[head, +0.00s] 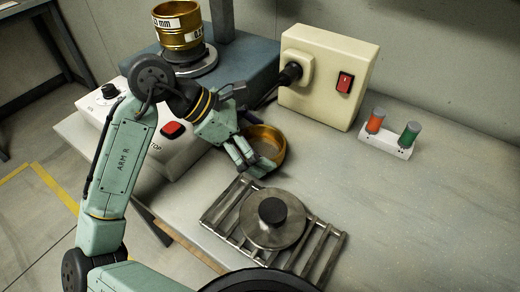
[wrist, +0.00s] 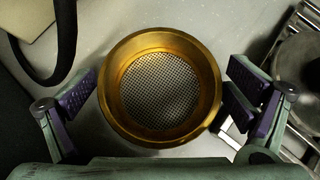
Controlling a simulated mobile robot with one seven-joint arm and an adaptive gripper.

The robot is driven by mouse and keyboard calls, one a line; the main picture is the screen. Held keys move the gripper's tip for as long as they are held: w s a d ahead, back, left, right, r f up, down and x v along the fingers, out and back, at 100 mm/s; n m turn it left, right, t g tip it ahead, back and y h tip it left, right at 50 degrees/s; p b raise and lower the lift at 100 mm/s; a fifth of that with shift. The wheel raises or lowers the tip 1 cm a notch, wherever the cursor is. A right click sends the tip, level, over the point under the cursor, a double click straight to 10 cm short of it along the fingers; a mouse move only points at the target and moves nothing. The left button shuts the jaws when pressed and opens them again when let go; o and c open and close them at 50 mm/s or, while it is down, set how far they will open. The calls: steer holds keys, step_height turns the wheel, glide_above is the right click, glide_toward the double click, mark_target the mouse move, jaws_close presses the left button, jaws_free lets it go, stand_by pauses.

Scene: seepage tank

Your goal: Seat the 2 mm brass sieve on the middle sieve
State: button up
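A loose brass sieve (head: 272,151) with a mesh floor lies on the bench, partly hidden by my gripper (head: 246,163); I cannot read its size. In the wrist view the sieve (wrist: 122,52) lies between the fingers of my open gripper (wrist: 163,98), with a visible gap at the left finger. The right finger is very close to its rim; I cannot tell if they touch. A stack of brass sieves (head: 178,41) with white labels, partly readable as "mm", stands on a dark round base at the upper left.
The stack's blue-grey machine (head: 246,62) and its white control box (head: 190,152) stand left. A cream switch box (head: 322,85) with a black cable is behind. A metal lid with black knob (head: 258,232) rests on a slatted rack (head: 218,217).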

steer(key=c, duration=1)
steer(key=shift+r, duration=0.1)
